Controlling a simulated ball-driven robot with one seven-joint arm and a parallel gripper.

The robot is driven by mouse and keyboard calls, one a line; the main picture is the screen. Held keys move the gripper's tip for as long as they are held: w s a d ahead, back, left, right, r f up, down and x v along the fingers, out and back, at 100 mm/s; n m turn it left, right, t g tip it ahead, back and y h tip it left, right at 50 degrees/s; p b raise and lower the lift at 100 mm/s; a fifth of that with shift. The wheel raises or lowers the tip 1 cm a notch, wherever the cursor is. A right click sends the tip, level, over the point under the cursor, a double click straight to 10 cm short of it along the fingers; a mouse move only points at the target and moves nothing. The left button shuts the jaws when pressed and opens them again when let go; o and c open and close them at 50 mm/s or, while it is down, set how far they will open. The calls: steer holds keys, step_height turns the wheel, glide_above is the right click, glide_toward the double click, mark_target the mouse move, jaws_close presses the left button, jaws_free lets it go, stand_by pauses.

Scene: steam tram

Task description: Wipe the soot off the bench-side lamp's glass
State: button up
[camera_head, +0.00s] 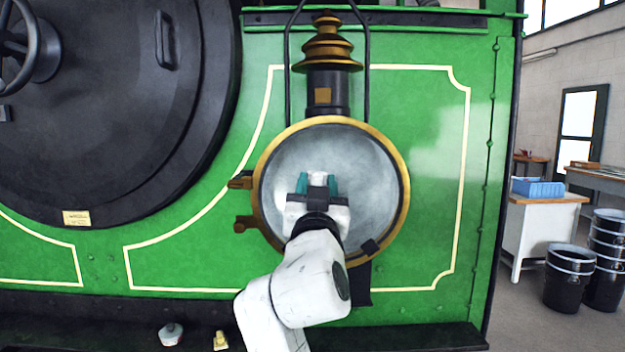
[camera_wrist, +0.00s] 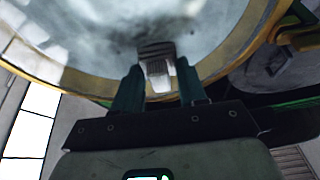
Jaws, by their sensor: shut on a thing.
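The piece is at or very near the glass; contact is unclear. My wrist hides the lower middle of the glass.
A workbench (camera_head: 545,199) with a blue crate (camera_head: 538,187) and black drums (camera_head: 569,278) stand at right. The round black door (camera_head: 110,110) is left of the lamp.

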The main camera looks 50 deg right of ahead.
mark_target(298, 166)
steer(key=shift+s+d+p, duration=0.35)
steer(key=shift+s+d, duration=0.4)
steer(key=shift+s, duration=0.2)
steer(key=shift+s+d+p, duration=0.3)
steer(key=shift+s+d, duration=0.45)
steer(key=shift+s, duration=0.2)
steer(key=shift+r+p, duration=0.6)
steer(key=shift+r, duration=0.2)
steer(key=shift+w+a+f+b, duration=0.1)
steer(key=shift+w+a+b, duration=0.45)
steer(key=shift+w, duration=0.15)
steer(key=shift+w+a+f+b, duration=0.1)
steer(key=shift+w+a+b, duration=0.4)
steer(key=shift+w, duration=0.2)
steer(key=shift+w+a+r+b, duration=0.1)
steer(key=shift+w+a+b, duration=0.65)
steer(key=shift+w, duration=0.25)
steer(key=shift+w+a+r+b, duration=0.1)
steer(key=shift+w+a+b, duration=0.5)
steer(key=shift+w+a, duration=0.3)
steer(key=shift+d, duration=0.1)
steer(key=shift+s+a, duration=0.95)
steer(key=shift+a, duration=0.25)
steer(key=shift+s+a, duration=0.9)
steer(key=shift+a, duration=0.25)
